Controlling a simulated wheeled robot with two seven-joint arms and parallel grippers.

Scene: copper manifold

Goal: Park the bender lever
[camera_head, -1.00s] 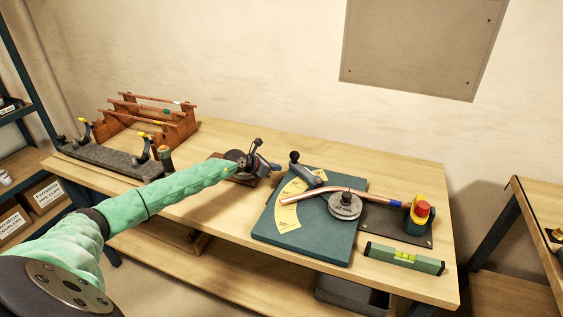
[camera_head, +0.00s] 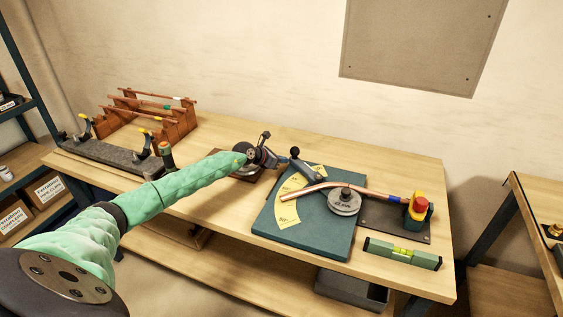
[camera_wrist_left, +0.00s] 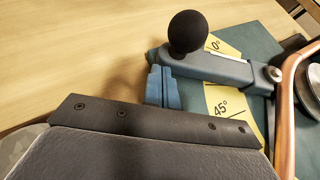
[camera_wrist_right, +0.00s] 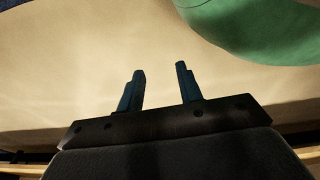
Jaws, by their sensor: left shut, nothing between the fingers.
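The bender's grey lever (camera_head: 307,171) with its black ball knob (camera_head: 294,152) lies over the yellow angle scale (camera_head: 287,210) on the teal bender board (camera_head: 320,238). In the left wrist view the lever (camera_wrist_left: 232,69) lies between the 0° and 45° marks, nearer 0°. My left gripper (camera_head: 281,163) is shut and empty, beside the lever's knob end. In the left wrist view its fingertips (camera_wrist_left: 163,82) are just below the knob (camera_wrist_left: 188,32); I cannot tell whether they touch the lever. My right gripper (camera_wrist_right: 160,76) is open and empty, away from the bench.
A copper pipe (camera_head: 375,192) runs past the round former (camera_head: 344,203) towards a red-topped yellow button box (camera_head: 418,206). A green level (camera_head: 402,253) lies at the front right. A brown pipe rack (camera_head: 178,125) and a grey clamp rail (camera_head: 105,160) stand at the left.

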